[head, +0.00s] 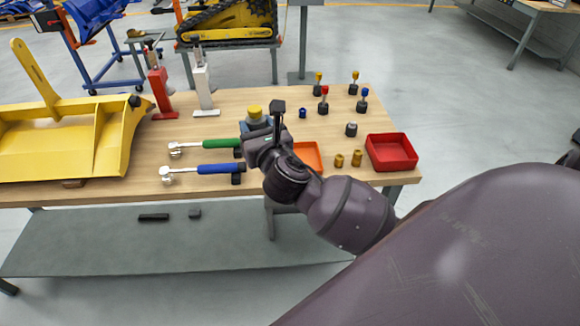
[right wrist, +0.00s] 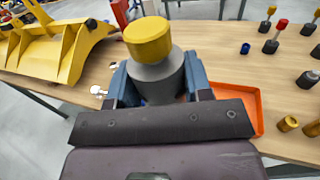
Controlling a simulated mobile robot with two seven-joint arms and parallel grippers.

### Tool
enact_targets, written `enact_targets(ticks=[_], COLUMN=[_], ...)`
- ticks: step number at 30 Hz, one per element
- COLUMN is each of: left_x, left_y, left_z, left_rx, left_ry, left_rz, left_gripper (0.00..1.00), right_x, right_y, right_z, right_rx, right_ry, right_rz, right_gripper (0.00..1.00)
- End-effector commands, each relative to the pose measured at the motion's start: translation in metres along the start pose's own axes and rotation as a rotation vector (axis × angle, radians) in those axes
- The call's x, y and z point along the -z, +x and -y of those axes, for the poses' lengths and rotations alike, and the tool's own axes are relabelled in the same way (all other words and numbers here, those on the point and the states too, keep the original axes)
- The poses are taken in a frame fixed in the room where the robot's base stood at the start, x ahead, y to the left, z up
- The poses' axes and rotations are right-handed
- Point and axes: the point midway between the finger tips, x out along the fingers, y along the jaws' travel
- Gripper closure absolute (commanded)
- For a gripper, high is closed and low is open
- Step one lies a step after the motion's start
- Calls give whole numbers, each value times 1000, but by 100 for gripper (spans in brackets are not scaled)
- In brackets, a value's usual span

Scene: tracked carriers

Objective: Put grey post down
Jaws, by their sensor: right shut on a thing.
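The grey post (right wrist: 158,80) has a yellow cap (right wrist: 147,38) on top. It stands upright between the blue fingers of my right gripper (right wrist: 160,88), which is shut on it. In the head view the yellow cap (head: 255,110) shows above my right gripper (head: 257,124), over the middle of the workbench (head: 262,94). My wrist hides the post's lower end, so I cannot tell whether it touches the bench. My left gripper is not in view.
An orange tray (head: 309,155) lies just right of my gripper, a red bin (head: 391,152) at the bench's right end. Two brass pieces (head: 340,160) stand between them. Green (head: 218,143) and blue (head: 218,170) handled tools lie left. Several small capped posts (head: 323,100) stand at back right.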

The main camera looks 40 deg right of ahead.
Motion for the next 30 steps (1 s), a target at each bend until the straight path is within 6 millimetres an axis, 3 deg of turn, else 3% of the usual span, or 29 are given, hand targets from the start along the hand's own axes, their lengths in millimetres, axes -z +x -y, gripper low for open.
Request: enact_targets(ticks=[1, 6, 13, 30], left_x=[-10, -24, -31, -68], left_y=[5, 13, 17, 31], left_z=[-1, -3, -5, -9], left_rx=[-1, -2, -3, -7], left_ry=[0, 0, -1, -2], left_rz=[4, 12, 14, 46], left_gripper=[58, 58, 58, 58], right_x=[-4, -20, -25, 86], right_y=[16, 53, 71, 71], right_z=[12, 53, 79, 80], right_rx=[55, 221, 323, 327], right_ry=[4, 3, 0, -2], right_rz=[6, 3, -1, -5], right_gripper=[99, 99, 99, 99])
